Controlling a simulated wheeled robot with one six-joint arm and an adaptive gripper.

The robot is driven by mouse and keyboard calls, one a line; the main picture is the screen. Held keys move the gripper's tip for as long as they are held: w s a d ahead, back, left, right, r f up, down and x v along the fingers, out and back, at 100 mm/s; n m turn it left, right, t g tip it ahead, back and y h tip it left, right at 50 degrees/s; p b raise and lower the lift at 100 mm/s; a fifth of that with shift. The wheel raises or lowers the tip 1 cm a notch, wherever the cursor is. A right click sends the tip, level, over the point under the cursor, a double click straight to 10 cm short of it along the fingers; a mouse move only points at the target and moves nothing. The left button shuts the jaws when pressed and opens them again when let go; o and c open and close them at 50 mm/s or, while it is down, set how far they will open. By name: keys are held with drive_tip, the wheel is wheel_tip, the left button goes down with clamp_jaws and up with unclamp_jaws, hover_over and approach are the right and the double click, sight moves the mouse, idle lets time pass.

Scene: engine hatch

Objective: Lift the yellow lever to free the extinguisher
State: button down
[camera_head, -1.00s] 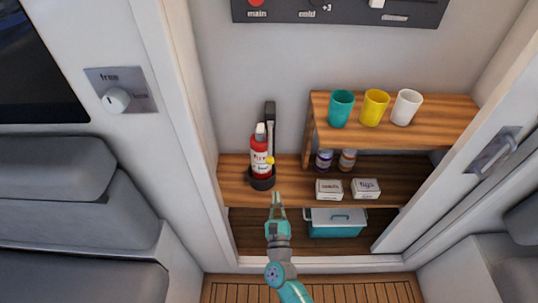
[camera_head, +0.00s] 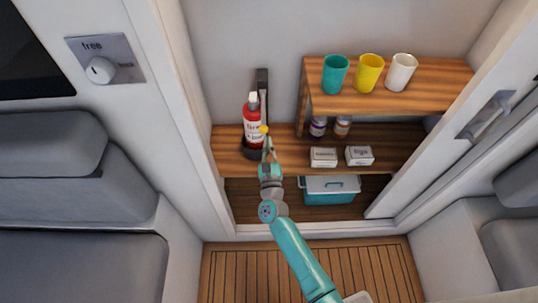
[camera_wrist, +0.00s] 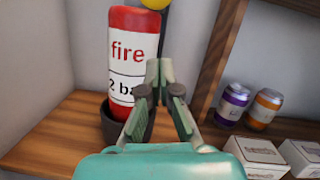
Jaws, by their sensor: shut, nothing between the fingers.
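The red fire extinguisher (camera_head: 252,128) stands upright in a dark round holder (camera_head: 254,153) on the wooden shelf, against a black wall bracket (camera_head: 262,85). The yellow lever shows as a small yellow knob (camera_head: 264,129) at the extinguisher's right side. In the wrist view the yellow knob (camera_wrist: 155,4) is cut off by the top edge, above my fingers. My gripper (camera_head: 268,146) is shut and empty, just below the knob and in front of the extinguisher. It hides part of the extinguisher's right side and holder in the wrist view (camera_wrist: 159,70).
Three cups (camera_head: 368,74) stand on the upper shelf. A teal cooler (camera_head: 331,190) sits below. The cabinet side wall and sliding door (camera_head: 450,150) flank the opening.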

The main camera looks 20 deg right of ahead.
sight(265, 129)
drive_tip(key=shift+w+r, duration=0.45)
drive_tip(key=shift+r, duration=0.3)
drive_tip(key=shift+w+r, duration=0.5)
drive_tip(key=shift+r, duration=0.3)
drive_tip(key=shift+w+r, duration=0.45)
drive_tip(key=shift+r, duration=0.3)
drive_tip(key=shift+r, duration=0.15)
